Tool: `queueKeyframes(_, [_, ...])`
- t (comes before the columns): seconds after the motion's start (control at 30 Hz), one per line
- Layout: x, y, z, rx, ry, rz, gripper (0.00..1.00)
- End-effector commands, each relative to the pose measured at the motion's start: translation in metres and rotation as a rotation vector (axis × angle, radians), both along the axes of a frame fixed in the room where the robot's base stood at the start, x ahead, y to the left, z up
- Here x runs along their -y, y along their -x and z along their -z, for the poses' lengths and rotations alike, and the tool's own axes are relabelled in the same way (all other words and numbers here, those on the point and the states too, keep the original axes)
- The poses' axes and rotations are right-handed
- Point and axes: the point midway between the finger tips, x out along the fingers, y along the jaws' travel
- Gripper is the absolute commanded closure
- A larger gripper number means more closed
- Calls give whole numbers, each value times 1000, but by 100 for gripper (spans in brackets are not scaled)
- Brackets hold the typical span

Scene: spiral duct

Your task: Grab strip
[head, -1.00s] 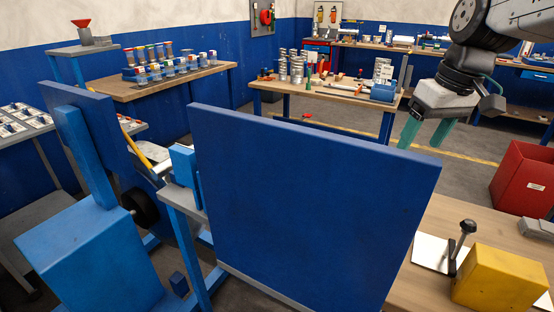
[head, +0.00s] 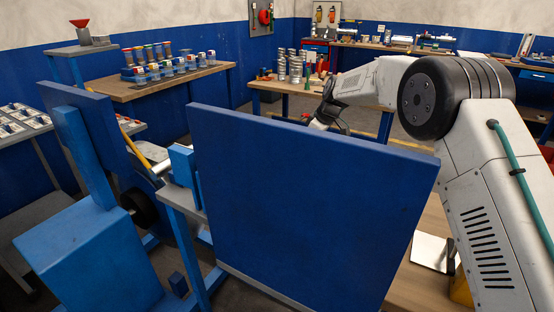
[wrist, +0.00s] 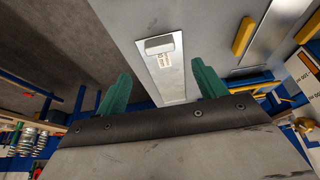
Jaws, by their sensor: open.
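A pale metal strip (wrist: 172,88) shows in the wrist view, running up the picture on a grey surface. A small light block (wrist: 159,45) and a tiny printed label sit at its far end. My gripper (wrist: 160,78) is open, with its two green fingers apart to the left and right of the strip in the picture. Nothing is held between the fingers. I cannot tell how far the strip is from the fingertips. In the head view the gripper's fingers are hidden behind the large blue panel (head: 300,210), and I cannot make out the strip there.
In the wrist view, yellow bars (wrist: 243,36) and a shiny metal plate (wrist: 275,32) are to the right of the strip. In the head view, a wooden bench with metal cans (head: 291,68) stands behind the panel. A blue machine (head: 90,250) fills the lower left.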

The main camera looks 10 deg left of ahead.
Motion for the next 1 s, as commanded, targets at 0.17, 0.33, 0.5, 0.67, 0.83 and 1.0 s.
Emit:
queueKeyframes(0.17, [-7, -2, 19, -2, 0, 1, 29])
queueKeyframes(0.33, [-11, -3, 34, -3, 0, 1, 29])
queueKeyframes(0.5, [-20, -5, 59, -3, 0, 2, 29])
queueKeyframes(0.67, [-24, -7, 67, -1, 0, 2, 29])
queueKeyframes(0.83, [-24, -7, 67, -1, 0, 2, 38])
queueKeyframes(1.0, [-24, -7, 67, -1, 0, 3, 83])
